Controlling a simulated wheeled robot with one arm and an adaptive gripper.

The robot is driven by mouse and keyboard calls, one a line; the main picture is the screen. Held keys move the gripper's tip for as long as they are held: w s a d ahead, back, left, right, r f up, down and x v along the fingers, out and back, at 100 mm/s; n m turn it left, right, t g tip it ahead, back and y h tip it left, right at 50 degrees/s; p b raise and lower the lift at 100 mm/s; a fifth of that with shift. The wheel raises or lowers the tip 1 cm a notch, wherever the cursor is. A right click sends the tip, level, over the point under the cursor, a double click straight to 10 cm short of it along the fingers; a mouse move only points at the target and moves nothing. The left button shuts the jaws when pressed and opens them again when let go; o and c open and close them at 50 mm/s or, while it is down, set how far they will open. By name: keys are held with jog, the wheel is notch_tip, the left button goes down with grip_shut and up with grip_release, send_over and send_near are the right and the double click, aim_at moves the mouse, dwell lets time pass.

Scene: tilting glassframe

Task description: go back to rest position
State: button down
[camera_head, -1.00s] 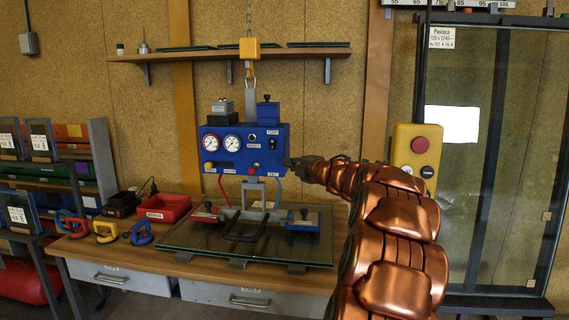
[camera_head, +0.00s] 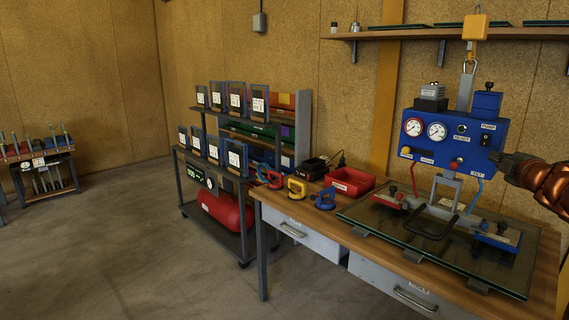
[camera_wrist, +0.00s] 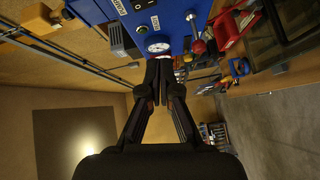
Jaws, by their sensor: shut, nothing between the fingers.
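My gripper (camera_head: 504,160) is at the right edge of the head view, at the end of my copper-coloured arm. It is close to the right side of the blue control box (camera_head: 452,141), which has two gauges and hangs from a yellow hoist block (camera_head: 475,27). I cannot tell from the head view whether it touches the box. In the wrist view, my gripper (camera_wrist: 159,68) has its dark fingers together and empty, with the blue box (camera_wrist: 165,20) just beyond the tips. Most of the arm is out of the head view.
The workbench (camera_head: 312,225) carries a glass pane (camera_head: 490,267), a red bin (camera_head: 350,181) and suction cups (camera_head: 297,188). A wheeled rack (camera_head: 181,172) with a red tank (camera_head: 226,211) stands left of it. The floor (camera_head: 130,240) at front left is clear.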

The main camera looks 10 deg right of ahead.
jog(key=s+a+f+m+g+p, duration=0.1)
jog(key=s+a+f+m+g, duration=0.25)
jog(key=a, duration=0.45)
jog(key=s+a+f+m+g+p, duration=0.1)
jog(key=s+a+f+m+g, duration=0.3)
jog(key=a, duration=0.5)
jog(key=s+a+f+m+g+p, duration=0.2)
jog(key=s+a+f+m+g, duration=0.15)
jog(key=a+f, duration=0.35)
jog(key=s+a+f+m+g+y, duration=0.1)
jog(key=s+a+f+g+y, duration=0.1)
jog(key=s+a, duration=0.9)
jog(key=s+a+f+m+g+y+p, duration=0.1)
jog(key=s+a+f+g, duration=0.4)
jog(key=s+a, duration=0.5)
jog(key=s+y, duration=0.1)
jog(key=s, duration=0.6)
jog(key=shift+a+f+g+y, duration=0.25)
jog(key=shift+a+g+y, duration=0.05)
jog(key=shift+a, duration=0.05)
